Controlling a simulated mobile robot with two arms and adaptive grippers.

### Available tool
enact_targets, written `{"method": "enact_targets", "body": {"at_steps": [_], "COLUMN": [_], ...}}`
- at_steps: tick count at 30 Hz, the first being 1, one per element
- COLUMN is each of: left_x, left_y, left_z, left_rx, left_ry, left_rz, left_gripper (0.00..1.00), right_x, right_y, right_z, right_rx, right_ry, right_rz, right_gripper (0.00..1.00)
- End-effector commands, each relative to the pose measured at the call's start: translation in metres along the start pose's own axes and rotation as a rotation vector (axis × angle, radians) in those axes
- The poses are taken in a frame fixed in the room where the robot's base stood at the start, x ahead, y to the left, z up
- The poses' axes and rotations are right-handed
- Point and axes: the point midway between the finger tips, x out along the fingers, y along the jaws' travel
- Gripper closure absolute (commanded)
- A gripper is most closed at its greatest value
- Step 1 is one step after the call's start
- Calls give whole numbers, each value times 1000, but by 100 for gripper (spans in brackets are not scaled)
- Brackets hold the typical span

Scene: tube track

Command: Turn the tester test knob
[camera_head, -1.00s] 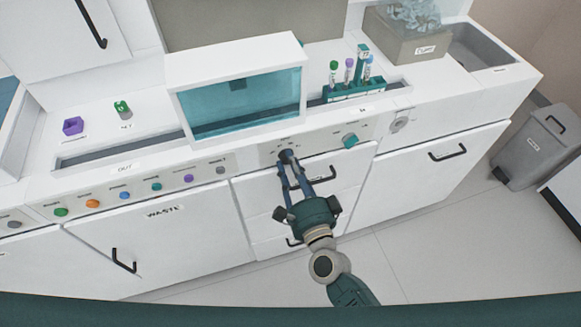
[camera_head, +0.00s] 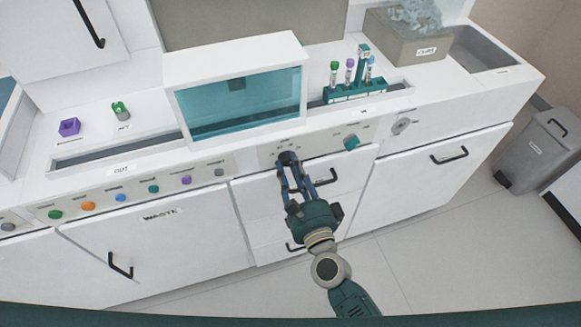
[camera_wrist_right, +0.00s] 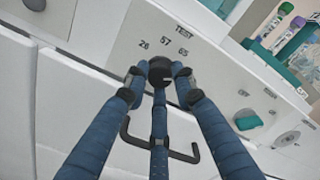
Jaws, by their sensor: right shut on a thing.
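The dark test knob (camera_wrist_right: 160,72) sits on the light front panel below the glass-fronted box, under the label TEST with the marks 26, 57 and 65 in the right wrist view. In the head view the knob (camera_head: 287,157) is partly hidden by the fingers. My right gripper (camera_wrist_right: 158,82) has its fingertips on both sides of the knob and is shut on it; it also shows in the head view (camera_head: 289,166). The tester box (camera_head: 240,100) with its teal window stands above the panel. My left gripper is not in view.
A teal knob (camera_head: 351,142) is to the right on the same panel. A drawer handle (camera_wrist_right: 160,150) lies just below the fingers. A rack of tubes (camera_head: 357,92) stands on the counter. Several coloured buttons line the panel to the left.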

Motion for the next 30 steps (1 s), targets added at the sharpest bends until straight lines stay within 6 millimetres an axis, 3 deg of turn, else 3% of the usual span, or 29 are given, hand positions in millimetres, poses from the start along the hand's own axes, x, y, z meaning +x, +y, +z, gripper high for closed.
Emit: {"method": "enact_targets", "body": {"at_steps": [7, 8, 10, 22, 30], "left_x": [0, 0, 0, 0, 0], "left_y": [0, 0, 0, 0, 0], "left_z": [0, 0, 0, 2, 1], "left_rx": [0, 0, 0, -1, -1], "left_ry": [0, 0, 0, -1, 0], "left_rz": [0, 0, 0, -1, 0], "left_gripper": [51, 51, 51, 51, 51], "right_x": [0, 0, 0, -8, -59], "right_y": [2, 2, 2, 1, 2], "right_z": [0, 0, 0, 0, -1], "right_rx": [3, 3, 2, 0, -2], "right_ry": [0, 0, 0, 1, 0], "right_rz": [3, 3, 3, 2, 5], "right_gripper": [100, 71, 57, 56, 56]}}
